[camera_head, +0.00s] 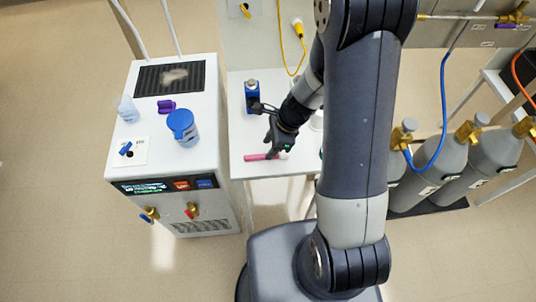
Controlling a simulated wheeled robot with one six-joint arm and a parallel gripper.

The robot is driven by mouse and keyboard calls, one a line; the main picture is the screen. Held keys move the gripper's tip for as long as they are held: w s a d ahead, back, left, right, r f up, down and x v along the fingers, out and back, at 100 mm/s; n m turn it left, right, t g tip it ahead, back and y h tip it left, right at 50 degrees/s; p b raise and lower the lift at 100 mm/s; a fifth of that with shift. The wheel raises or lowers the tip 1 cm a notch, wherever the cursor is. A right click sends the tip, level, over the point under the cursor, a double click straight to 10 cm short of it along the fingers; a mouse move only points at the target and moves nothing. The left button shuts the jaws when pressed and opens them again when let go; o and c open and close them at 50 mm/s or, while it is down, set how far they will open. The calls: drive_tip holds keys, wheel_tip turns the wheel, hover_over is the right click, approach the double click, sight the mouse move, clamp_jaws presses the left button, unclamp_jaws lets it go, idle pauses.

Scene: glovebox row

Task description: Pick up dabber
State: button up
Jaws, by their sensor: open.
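A pink, stick-like thing (258,157), which looks like the dabber, lies flat on the white table in the head view. Its right end is close to my gripper, and a pale tip shows there. My gripper (271,147) is open and points down over the dabber. At this size I cannot tell whether the fingers are around it or just above it. My dark arm comes in from the right and hides part of the table.
A blue bottle-like object (251,92) stands behind my gripper on the white table (240,135). A white machine (130,175) to the left bears a blue-lidded jar (183,128), a purple item (166,106) and a clear flask (128,110). Grey gas cylinders (440,160) stand at the right.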

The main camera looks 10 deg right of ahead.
sight(262, 155)
drive_tip(key=x, duration=0.4)
drive_tip(key=shift+s+a, duration=0.1)
drive_tip(key=shift+a, duration=0.1)
drive_tip(key=shift+r, duration=0.1)
clamp_jaws()
